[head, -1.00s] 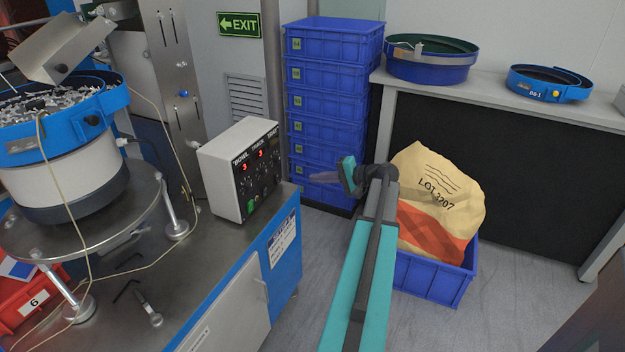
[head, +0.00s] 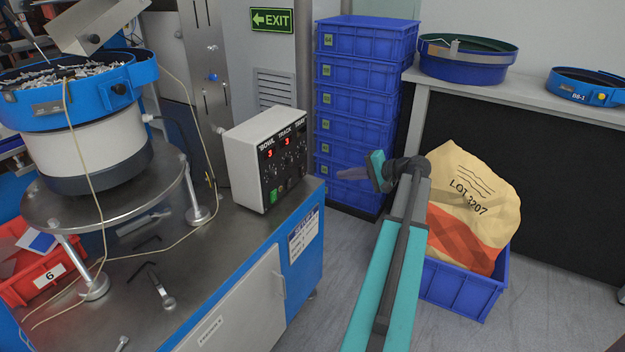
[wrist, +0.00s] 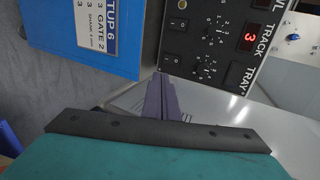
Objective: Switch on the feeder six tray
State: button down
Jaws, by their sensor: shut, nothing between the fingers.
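The control box (head: 245,165) stands on the metal bench, its black panel labelled BOWL, TRACK and TRAY. Red digits show under BOWL (head: 269,154) and TRACK (head: 285,148); I see no lit digit under TRAY. A green switch (head: 273,196) sits low on the panel. In the wrist view the panel (wrist: 205,40) is sideways, with a red 3 beside TRACK; small switches and dials show, too small to read. My gripper (head: 342,173) is shut and empty, right of the box and apart from it. Its closed fingers (wrist: 163,95) point toward the panel.
The feeder bowl (head: 85,115) with metal parts stands left on a round plate. A red bin marked 6 (head: 40,277) and loose tools (head: 163,290) are nearby. Stacked blue crates (head: 365,75) rise behind my gripper. A sack (head: 475,190) sits in a blue crate at right.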

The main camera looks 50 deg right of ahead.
aim_at(304, 171)
jog(key=shift+w, duration=0.1)
dwell(0.3)
jog(key=x, duration=0.9)
jog(key=r+x, duration=0.1)
jog(key=x, duration=0.3)
jog(key=shift+w+a+f, duration=0.15)
jog(key=shift+w, duration=0.35)
jog(key=shift+w+a, duration=0.1)
jog(key=shift+w+a, duration=0.1)
jog(key=shift+r, duration=0.2)
jog(key=shift+r+p, duration=0.45)
jog(key=shift+r, duration=0.15)
